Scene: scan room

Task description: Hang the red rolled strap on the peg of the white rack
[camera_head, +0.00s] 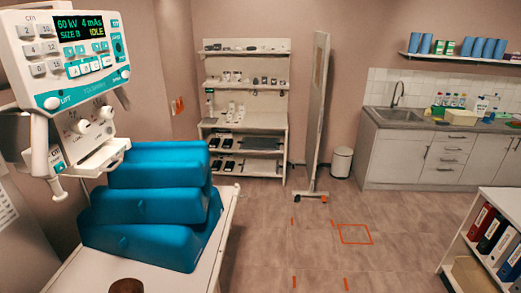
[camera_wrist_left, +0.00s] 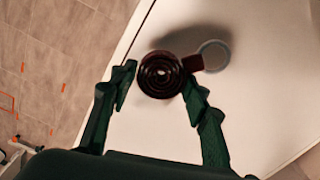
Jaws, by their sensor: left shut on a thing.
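In the left wrist view, the dark red rolled strap (camera_wrist_left: 162,76) shows its coiled face between the two fingers of my left gripper (camera_wrist_left: 157,88). The gripper is shut on it. A short tab of the strap points right to a pale ring (camera_wrist_left: 213,55). A shadow lies on the white surface beside the roll; its height above that surface is unclear. The head view shows neither gripper. A dark brown round thing (camera_head: 127,286) shows at its bottom edge; I cannot tell whether it is the strap. I cannot make out the white rack's peg in either view.
A white-topped table (camera_head: 215,262) carries stacked blue blocks (camera_head: 150,235) at the left, below a control panel (camera_head: 75,60). Whitish shelves (camera_head: 246,122), a thin upright screen (camera_head: 319,110) and a bin (camera_head: 341,162) stand behind. A binder shelf (camera_head: 485,200) is at the right. The middle floor is clear.

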